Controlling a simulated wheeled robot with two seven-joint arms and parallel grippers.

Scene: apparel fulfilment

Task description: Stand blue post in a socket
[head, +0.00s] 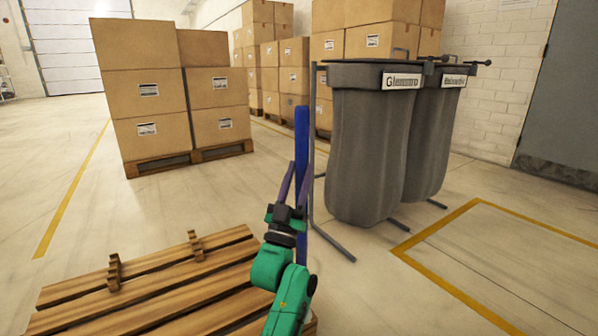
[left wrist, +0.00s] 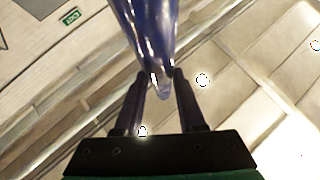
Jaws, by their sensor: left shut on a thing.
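The blue post (head: 301,132) stands roughly upright in the head view, in front of the bin frame. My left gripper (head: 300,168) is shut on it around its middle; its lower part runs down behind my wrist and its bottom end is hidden. In the left wrist view the post (left wrist: 147,35) rises between the two dark fingers of the left gripper (left wrist: 160,75). Two small notched wooden pieces stand on the pallet, a near one (head: 114,272) and a far one (head: 195,245); they may be sockets, and both look empty. My right gripper is out of view.
The wooden pallet (head: 165,300) lies low at the front left. Grey bins (head: 372,150) on a metal frame stand right of the post. Stacked cartons (head: 150,95) on pallets stand behind. Open floor (head: 60,235) lies left, and a yellow-marked floor area (head: 510,260) lies right.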

